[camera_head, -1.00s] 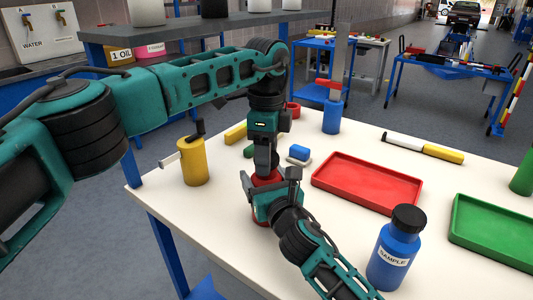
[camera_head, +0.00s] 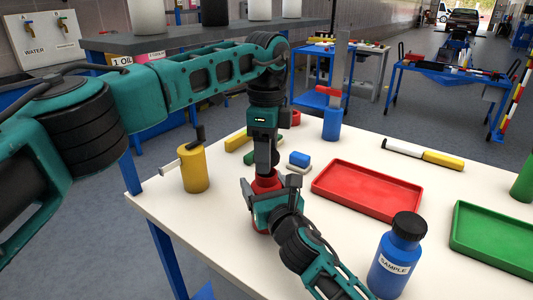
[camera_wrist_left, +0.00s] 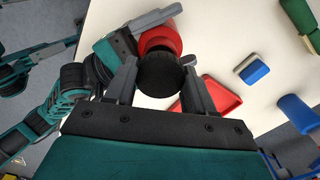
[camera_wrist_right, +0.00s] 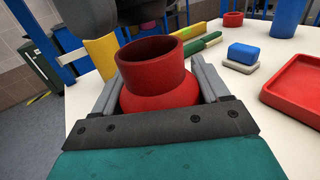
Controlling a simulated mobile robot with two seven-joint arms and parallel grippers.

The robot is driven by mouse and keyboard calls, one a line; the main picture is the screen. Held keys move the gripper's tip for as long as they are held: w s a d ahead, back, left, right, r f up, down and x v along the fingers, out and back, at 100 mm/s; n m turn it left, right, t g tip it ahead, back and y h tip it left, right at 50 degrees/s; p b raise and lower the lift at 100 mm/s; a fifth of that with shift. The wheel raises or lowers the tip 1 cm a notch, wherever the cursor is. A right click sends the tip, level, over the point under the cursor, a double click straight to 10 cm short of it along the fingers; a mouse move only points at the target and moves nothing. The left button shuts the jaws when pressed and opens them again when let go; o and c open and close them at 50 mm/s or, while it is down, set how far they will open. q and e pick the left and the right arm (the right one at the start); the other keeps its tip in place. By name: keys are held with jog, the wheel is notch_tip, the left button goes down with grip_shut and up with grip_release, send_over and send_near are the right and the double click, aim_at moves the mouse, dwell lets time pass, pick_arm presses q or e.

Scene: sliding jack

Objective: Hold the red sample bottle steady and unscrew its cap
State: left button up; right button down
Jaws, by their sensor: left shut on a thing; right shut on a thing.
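The red sample bottle (camera_head: 266,183) stands upright at the table's left middle, mostly hidden by my grippers in the head view. My right gripper (camera_wrist_right: 160,85) is shut around its body, with a finger on each side. In the right wrist view the bottle's neck (camera_wrist_right: 152,52) shows an open rim with no cap on it. My left gripper (camera_wrist_left: 160,68) comes down from above and is shut on the black cap (camera_wrist_left: 159,78), with the red bottle (camera_wrist_left: 161,38) partly behind it. The cap is apart from the neck. I cannot tell whether the bottle touches the table.
A red tray (camera_head: 368,190) lies to the right, with a blue SAMPLE bottle (camera_head: 398,255) in front. A yellow canister (camera_head: 194,168) stands at the left. A blue and white block (camera_head: 299,160) and a blue cylinder (camera_head: 332,123) are behind. A green tray (camera_head: 495,235) is far right.

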jog(key=shift+f, duration=0.15)
pick_arm(q)
jog(key=shift+r, duration=2)
pick_arm(e)
grip_release()
